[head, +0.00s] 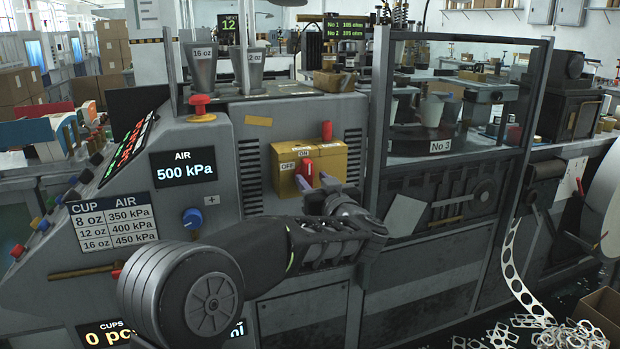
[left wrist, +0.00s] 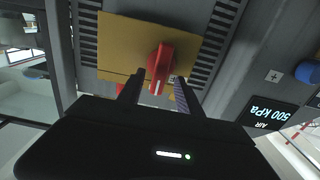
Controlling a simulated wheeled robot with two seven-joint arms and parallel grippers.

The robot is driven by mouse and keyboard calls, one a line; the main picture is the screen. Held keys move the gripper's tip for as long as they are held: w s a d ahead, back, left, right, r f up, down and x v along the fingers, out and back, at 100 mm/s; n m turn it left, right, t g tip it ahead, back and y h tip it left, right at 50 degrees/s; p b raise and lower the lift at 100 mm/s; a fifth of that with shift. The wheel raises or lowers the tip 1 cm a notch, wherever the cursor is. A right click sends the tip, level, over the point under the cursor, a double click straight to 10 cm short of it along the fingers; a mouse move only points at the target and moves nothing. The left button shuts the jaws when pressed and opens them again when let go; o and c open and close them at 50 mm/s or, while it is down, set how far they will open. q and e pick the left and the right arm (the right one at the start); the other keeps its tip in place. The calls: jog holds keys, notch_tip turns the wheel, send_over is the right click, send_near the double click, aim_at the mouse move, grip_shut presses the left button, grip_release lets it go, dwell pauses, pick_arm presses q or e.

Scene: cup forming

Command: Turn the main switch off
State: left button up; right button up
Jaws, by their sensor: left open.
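The main switch is a yellow box (head: 335,163) on the machine's grey front, with a red handle (head: 306,171) and the labels ON above and OFF at the left. The handle stands upright, its upper end at the ON label. In the left wrist view the red handle (left wrist: 162,60) lies ahead, its white mark toward the bottom of the picture. My left gripper (head: 316,183) is open just in front of the box's lower part. In the left wrist view its fingers (left wrist: 158,90) stand either side of the handle's near end; I cannot tell whether they touch it. My right gripper is out of view.
An air display (head: 183,165) reading 500 kPa and a blue knob (head: 192,218) are left of the switch. A red mushroom button (head: 201,107) sits above them. A glazed frame (head: 455,95) stands at the right. Scrap strip (head: 520,260) hangs at the lower right.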

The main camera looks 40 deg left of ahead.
aim_at(304, 172)
pick_arm(q)
jog(key=shift+x, duration=1.35)
grip_shut()
